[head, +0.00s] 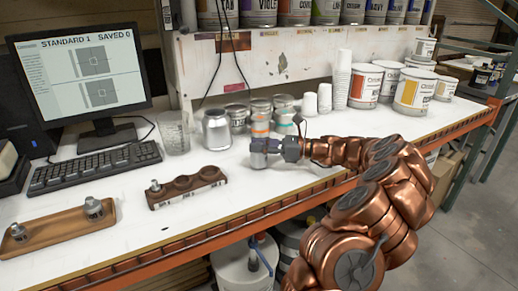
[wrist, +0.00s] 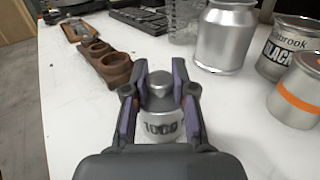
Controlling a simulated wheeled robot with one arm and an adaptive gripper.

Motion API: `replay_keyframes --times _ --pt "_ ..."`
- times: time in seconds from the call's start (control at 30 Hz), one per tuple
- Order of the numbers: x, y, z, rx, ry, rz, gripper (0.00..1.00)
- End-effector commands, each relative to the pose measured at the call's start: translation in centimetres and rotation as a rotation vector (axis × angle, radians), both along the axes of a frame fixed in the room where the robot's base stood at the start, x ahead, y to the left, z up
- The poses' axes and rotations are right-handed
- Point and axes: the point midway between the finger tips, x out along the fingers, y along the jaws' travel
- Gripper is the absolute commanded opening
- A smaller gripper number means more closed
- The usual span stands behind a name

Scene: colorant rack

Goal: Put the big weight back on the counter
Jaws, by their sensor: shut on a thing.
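The big weight (wrist: 163,125), a silver cylinder with a knob on top and a "100g" mark, is upright between my gripper's fingers (wrist: 160,95) in the wrist view. My gripper (head: 267,147) is shut on it. In the head view the weight (head: 258,161) is low over the white counter (head: 225,211), in front of the orange-banded can. I cannot tell whether its base touches the counter. The brown weight block (head: 187,187) with round sockets lies to the left, with a small weight (head: 155,186) at its left end.
A wooden tray (head: 58,225) with small weights is at the front left. Behind my gripper stand a silver bottle (head: 216,129), an orange-banded can (head: 261,123) and paper cups (head: 310,104). The counter between block and gripper is clear.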

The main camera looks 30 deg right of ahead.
Motion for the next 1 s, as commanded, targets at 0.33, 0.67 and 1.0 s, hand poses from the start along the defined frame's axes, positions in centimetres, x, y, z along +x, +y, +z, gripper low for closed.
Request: replay_keyframes --times 0.33,0.67,1.0 --pt "0.0 0.0 -1.1 0.001 -0.003 -0.001 0.0" --pt "0.0 0.0 -1.5 -0.001 -0.001 0.0 0.38" --pt "0.0 0.0 -1.5 -0.001 -0.001 0.0 0.5"
